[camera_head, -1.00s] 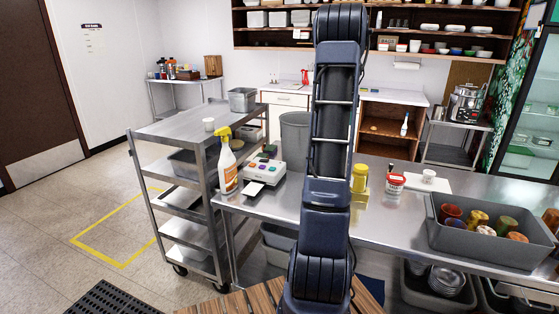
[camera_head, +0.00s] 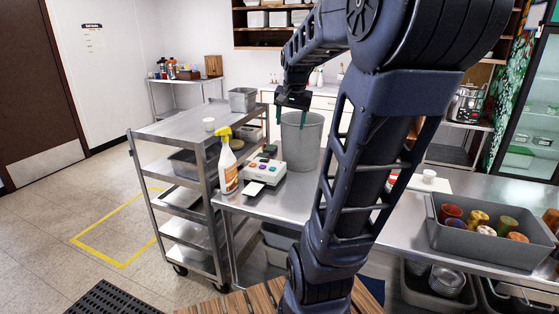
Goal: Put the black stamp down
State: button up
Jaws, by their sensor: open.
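My gripper (camera_head: 291,116) has dark green fingers that hang apart, pointing down, at the rim of the tall grey bin (camera_head: 302,145). I see nothing between the fingers. The bin stands on the steel counter, and its inside is hidden from this view. A white box (camera_head: 262,178) with several coloured round tops stands on the counter left of the bin. A small dark thing (camera_head: 270,149) shows at the box's back edge; I cannot tell if it is the black stamp. I cannot make out the stamp for certain anywhere.
A spray bottle (camera_head: 228,165) and a white card (camera_head: 253,189) are near the box. A steel cart (camera_head: 160,130) stands at the left. A grey tub (camera_head: 480,242) of cups stands at the right. My arm hides the counter's middle.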

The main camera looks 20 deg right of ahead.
jog(key=s+a+f+n, duration=0.3)
jog(key=s+a, duration=0.2)
jog(key=s, duration=0.2)
jog(key=s+a+f+n+t, duration=0.1)
jog(key=s+a+f+n, duration=0.2)
jog(key=s, duration=0.4)
jog(key=shift+s+a+n+y, duration=0.3)
jog(key=shift+a+n, duration=0.3)
jog(key=shift+a, duration=0.4)
